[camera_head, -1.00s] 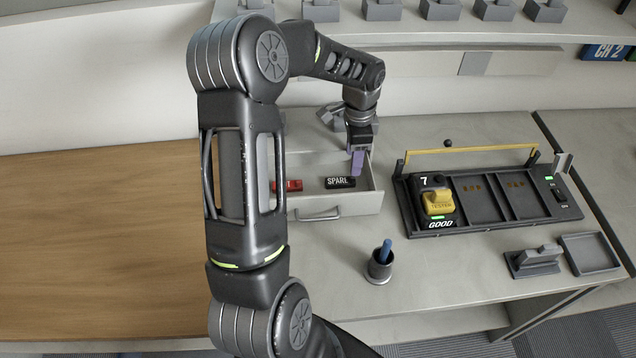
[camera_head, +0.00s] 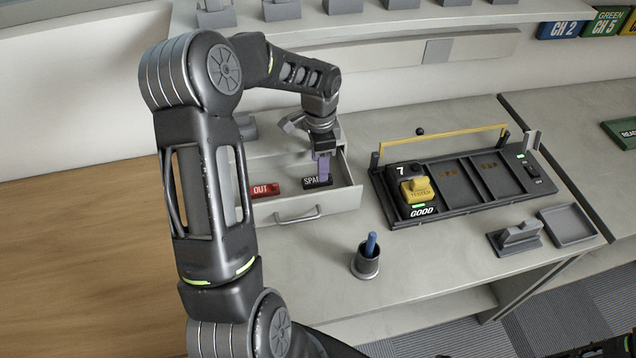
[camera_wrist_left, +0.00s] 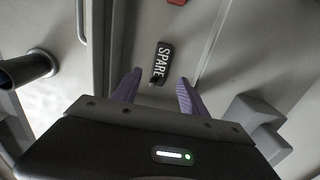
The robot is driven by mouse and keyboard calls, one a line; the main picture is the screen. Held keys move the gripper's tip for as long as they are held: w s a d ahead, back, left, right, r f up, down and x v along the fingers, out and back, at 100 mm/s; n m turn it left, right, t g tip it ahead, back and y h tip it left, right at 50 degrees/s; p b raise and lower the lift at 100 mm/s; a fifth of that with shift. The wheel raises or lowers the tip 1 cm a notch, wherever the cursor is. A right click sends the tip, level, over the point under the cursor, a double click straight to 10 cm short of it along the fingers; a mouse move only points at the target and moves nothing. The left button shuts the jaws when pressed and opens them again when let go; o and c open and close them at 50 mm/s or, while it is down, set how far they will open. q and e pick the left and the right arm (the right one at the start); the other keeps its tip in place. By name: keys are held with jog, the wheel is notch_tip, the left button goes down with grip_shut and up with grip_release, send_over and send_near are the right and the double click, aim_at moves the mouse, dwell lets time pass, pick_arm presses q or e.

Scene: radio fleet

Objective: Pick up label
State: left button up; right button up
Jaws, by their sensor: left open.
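A black label reading SPARE (camera_head: 317,182) lies in an open drawer (camera_head: 341,201). A red label reading OUT (camera_head: 264,190) lies to its left in the same drawer. My left gripper (camera_head: 322,167) is above the drawer, over the SPARE label, and hides part of it in the head view. In the left wrist view the gripper's purple fingers (camera_wrist_left: 156,88) are open and apart, and the SPARE label (camera_wrist_left: 163,62) sits just ahead between them. The jaws are empty.
A cup holding a blue pen (camera_head: 366,263) is in front. The drawer walls surround the labels. Bare counter lies in front of the drawer.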

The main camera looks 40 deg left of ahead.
pick_arm(q)
notch_tip(320, 180, down, 5)
jog(key=b, duration=0.3)
jog(key=shift+s+f+b, duration=0.1)
jog(key=shift+b, duration=0.3)
jog(key=shift+c, duration=0.2)
grip_shut()
dwell(0.5)
